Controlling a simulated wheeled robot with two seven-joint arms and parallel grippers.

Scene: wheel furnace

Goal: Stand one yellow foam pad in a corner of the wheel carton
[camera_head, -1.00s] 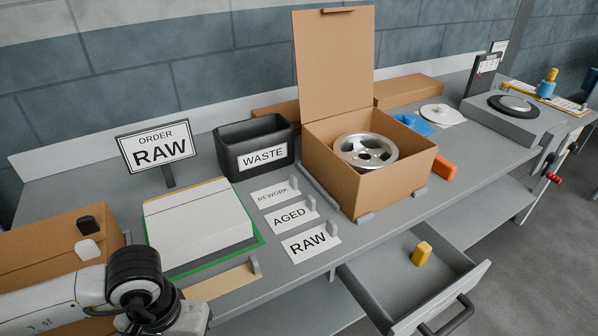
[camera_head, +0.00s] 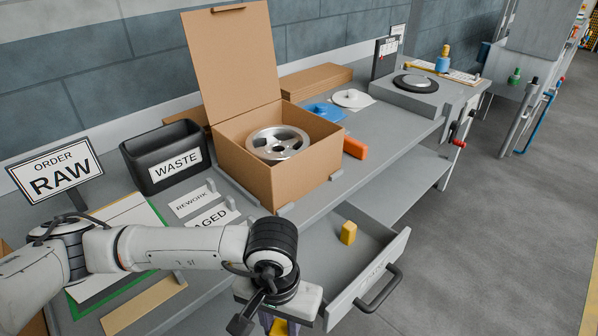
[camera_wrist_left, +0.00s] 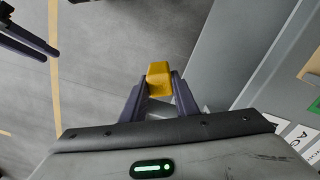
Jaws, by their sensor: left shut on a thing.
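The wheel carton (camera_head: 258,182) stands open on the bench in the head view, its lid flap (camera_head: 233,65) upright at the back. A silver wheel (camera_head: 278,144) lies inside; the carton's corners are partly hidden. My left gripper (camera_wrist_left: 159,88) is shut on a yellow foam pad (camera_wrist_left: 159,76) in the left wrist view. In the head view that pad (camera_head: 279,328) is mostly cut off at the bottom edge, in front of the bench and left of the drawer. Another yellow pad (camera_head: 348,232) stands in the open drawer. Purple fingers (camera_wrist_left: 40,45), apparently my right gripper, show at the wrist view's left edge.
The open drawer (camera_head: 397,245) juts out below the carton. A black waste bin (camera_head: 150,172) stands left of the carton, with label cards (camera_head: 192,201) in front. An orange block (camera_head: 356,147) and a blue part (camera_head: 325,112) lie right of it. Floor (camera_head: 480,250) to the right is clear.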

